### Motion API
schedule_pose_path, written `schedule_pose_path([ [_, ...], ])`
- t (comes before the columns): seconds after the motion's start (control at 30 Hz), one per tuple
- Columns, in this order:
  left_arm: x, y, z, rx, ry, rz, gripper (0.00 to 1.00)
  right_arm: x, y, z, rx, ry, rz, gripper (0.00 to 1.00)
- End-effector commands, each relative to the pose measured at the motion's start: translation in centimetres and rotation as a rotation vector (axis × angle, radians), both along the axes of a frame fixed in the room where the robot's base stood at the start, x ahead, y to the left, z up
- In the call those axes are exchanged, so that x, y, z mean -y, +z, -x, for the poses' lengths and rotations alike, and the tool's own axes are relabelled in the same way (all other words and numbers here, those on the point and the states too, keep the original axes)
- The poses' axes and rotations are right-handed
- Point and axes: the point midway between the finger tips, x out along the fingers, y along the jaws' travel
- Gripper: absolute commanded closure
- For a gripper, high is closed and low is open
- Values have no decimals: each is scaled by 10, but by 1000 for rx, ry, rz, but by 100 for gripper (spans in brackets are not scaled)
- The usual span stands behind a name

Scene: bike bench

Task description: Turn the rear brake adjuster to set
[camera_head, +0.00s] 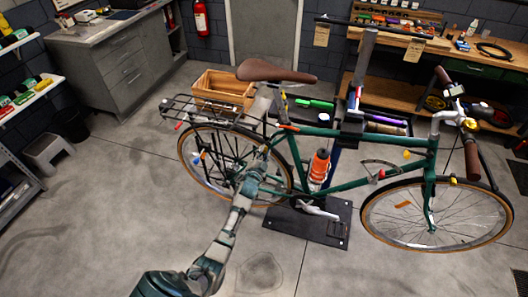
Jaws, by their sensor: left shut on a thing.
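The green bicycle (345,185) is held upright in a repair stand, with its rear wheel at the left. My left arm reaches up from the bottom of the view. Its gripper (263,152) is at the front part of the rear wheel (184,152), beside the frame's rear stays. The gripper is shut on a small part there, which fits the rear brake adjuster. The fingers hide that part, so its setting cannot be read. My right gripper is not in view.
The stand's dark base plate (330,228) lies under the bike. A wooden crate (218,86) stands behind. The floor at the front left is clear.

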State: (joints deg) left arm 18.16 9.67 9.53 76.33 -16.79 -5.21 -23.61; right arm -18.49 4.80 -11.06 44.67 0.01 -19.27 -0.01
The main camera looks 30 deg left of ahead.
Motion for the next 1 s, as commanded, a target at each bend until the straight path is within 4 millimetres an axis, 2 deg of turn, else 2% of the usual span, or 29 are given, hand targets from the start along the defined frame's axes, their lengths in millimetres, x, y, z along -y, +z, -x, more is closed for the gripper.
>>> schedule_pose_path([
  [0.4,1,-2,1,85,1,386,100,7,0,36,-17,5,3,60],
  [1.0,1,-5,1,214,3,939,100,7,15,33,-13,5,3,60],
])
